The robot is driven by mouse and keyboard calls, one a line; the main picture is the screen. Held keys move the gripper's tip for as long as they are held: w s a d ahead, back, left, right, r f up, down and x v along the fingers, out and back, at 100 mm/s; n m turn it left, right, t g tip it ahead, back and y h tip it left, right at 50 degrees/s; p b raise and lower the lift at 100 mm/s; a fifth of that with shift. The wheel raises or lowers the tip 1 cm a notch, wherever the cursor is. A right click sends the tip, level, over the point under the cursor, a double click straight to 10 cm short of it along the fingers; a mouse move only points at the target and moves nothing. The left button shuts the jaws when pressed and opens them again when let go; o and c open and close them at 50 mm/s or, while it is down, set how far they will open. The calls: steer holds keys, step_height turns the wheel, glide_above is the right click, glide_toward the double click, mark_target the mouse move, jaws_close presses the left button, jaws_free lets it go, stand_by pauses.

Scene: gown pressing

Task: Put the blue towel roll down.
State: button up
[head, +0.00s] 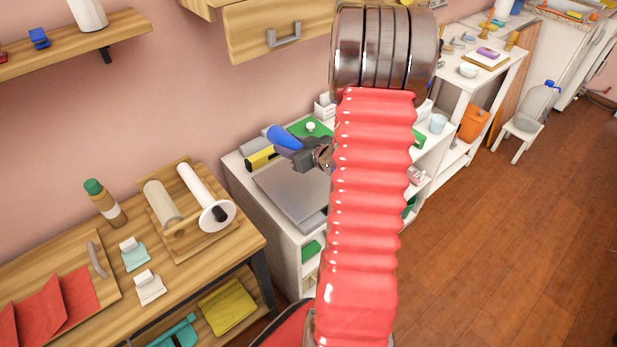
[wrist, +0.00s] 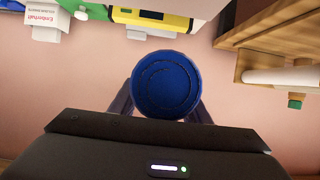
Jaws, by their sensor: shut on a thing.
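The blue towel roll (head: 283,136) is held in my gripper (head: 297,147), above the white cabinet in the middle of the head view. It is tilted, with one end pointing up and left. In the wrist view the round end of the blue towel roll (wrist: 166,84) faces the camera, with a dark gripper finger on each side of it. My gripper (wrist: 165,103) is shut on the roll. My red arm hides part of the cabinet and what stands behind it.
The white cabinet has a grey metal plate (head: 290,190) on top. A yellow and black item (head: 262,158) and a green mat (head: 308,127) lie behind it. A wooden table (head: 215,255) at left holds a rack with rolls, a bottle and red cloth. A wooden drawer (head: 275,30) hangs above.

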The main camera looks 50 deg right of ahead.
steer(key=s+d+f, duration=0.1)
steer(key=s+d, duration=0.2)
steer(key=s, duration=0.2)
steer(key=shift+d+f, duration=0.3)
steer(key=shift+f, duration=0.05)
glide_above(310, 181)
steer(key=shift+f, duration=2.9)
steer(key=shift+f, duration=0.1)
steer(key=shift+f, duration=2)
steer(key=o, duration=1.5)
steer(key=shift+f, duration=0.1)
steer(key=shift+c, duration=0.2)
